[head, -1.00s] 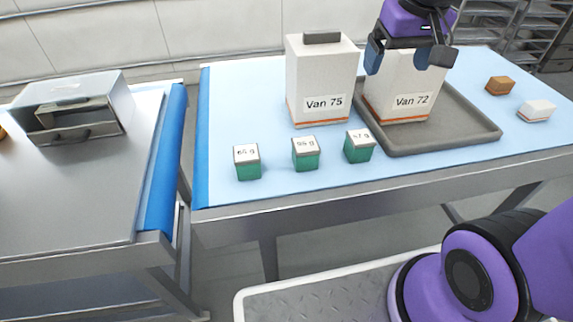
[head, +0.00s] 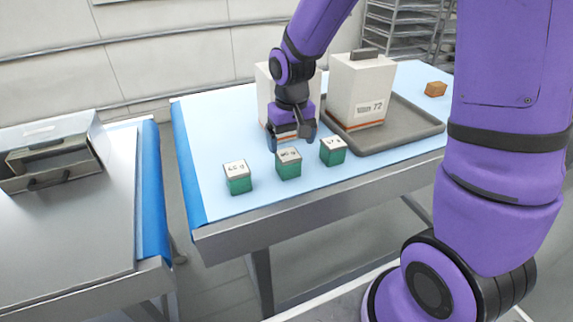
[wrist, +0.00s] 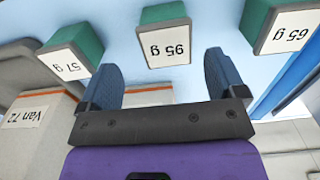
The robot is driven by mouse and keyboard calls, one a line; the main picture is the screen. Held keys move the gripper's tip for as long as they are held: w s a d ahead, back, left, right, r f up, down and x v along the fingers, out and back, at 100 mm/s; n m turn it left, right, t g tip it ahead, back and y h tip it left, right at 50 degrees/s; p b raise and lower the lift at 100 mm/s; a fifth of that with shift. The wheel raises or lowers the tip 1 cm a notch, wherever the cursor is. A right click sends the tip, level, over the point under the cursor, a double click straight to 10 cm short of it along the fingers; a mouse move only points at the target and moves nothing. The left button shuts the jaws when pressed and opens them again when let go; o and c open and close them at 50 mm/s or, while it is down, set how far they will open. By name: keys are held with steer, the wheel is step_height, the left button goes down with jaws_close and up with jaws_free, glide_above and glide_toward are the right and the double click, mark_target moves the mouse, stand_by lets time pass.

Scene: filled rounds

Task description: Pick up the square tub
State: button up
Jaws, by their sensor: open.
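Two tall white square tubs with orange bands and grey lid handles stand on the blue-topped table. The one labelled Van 72 (head: 357,88) stands upright on the grey tray. The other (head: 264,92), Van 75 in the earlier view, is partly hidden behind my arm. Three small green boxes with grey lids stand in front: 65 g (head: 238,178), 95 g (head: 289,164) and 57 g (head: 333,151). My gripper (head: 291,138) is open and empty, low in front of Van 75. In the wrist view the 95 g box (wrist: 165,38) lies just beyond the fingertips (wrist: 163,72), apart from them.
The grey tray (head: 420,130) takes up the table's right part. A brown block (head: 436,89) sits behind it. A steel table (head: 75,240) with a metal box (head: 45,155) stands at left, across a gap. Blue tabletop (head: 200,135) is bare at the left.

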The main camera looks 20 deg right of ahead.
mark_target(288, 154)
steer(key=shift+a+f, duration=0.2)
steer(key=shift+f, duration=1.55)
steer(key=shift+a+f, duration=0.2)
steer(key=shift+f, duration=1.55)
steer(key=c, duration=1)
steer(key=shift+c, duration=0.2)
steer(key=shift+r, duration=0.15)
